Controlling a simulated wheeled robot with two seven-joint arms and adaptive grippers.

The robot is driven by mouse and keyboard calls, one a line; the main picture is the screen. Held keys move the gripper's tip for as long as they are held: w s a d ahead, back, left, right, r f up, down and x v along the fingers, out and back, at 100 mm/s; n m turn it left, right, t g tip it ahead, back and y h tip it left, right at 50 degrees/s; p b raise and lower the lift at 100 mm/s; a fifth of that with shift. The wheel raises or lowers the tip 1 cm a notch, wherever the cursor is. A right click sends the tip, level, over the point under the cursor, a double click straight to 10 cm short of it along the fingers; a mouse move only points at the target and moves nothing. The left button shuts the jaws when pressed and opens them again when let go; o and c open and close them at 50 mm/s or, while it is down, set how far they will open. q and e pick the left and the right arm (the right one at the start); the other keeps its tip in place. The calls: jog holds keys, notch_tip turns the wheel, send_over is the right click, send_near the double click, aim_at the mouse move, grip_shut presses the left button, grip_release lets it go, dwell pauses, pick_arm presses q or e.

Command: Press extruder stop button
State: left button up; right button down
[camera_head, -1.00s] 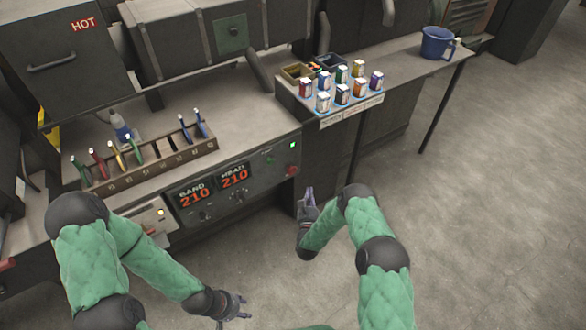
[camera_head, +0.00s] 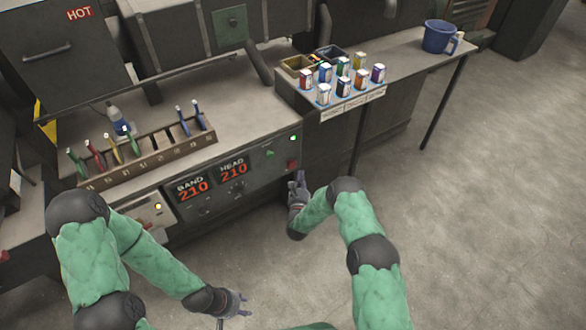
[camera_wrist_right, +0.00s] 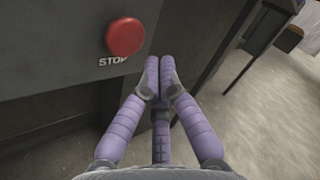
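The extruder stop button is a round red button (camera_wrist_right: 125,37) on the dark machine front, above the word STOP. In the head view the red stop button (camera_head: 292,164) sits at the right end of the control panel, just above my right gripper (camera_head: 298,178). My right gripper's purple fingers (camera_wrist_right: 158,70) are together, with nothing between them. They point at the machine front, to the right of and a little below the button in the wrist view; contact with the button does not show.
The control panel (camera_head: 250,180) carries two red displays reading 210 and a green light (camera_head: 293,138). A tool rack (camera_head: 150,160) and a bottle (camera_head: 117,120) stand on the machine top. Small containers (camera_head: 343,86) and a blue mug (camera_head: 438,37) stand on the side table. Floor to the right is clear.

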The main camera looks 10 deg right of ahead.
aim_at(295, 164)
jog(key=shift+w+a+b, duration=0.2)
jog(key=shift+w+b, duration=0.15)
jog(key=shift+w, duration=0.25)
jog(key=shift+w+a+b, duration=0.2)
jog(key=shift+w+b, duration=0.1)
jog(key=shift+w, duration=0.25)
dwell(0.7)
jog(key=shift+w+a+b, duration=0.15)
jog(key=shift+w+b, duration=0.2)
jog(key=shift+b, duration=0.15)
jog(key=shift+w+a+b, duration=0.25)
jog(key=shift+w+b, duration=0.45)
jog(key=shift+w, duration=0.05)
dwell(0.9)
jog(key=shift+s+r, duration=0.1)
dwell(0.3)
jog(key=shift+s+d+p, duration=0.2)
jog(key=shift+s+p, duration=0.1)
jog(key=shift+s, duration=0.2)
jog(key=shift+s+d+p, duration=0.2)
jog(key=shift+s+p, duration=0.1)
jog(key=shift+s, duration=0.2)
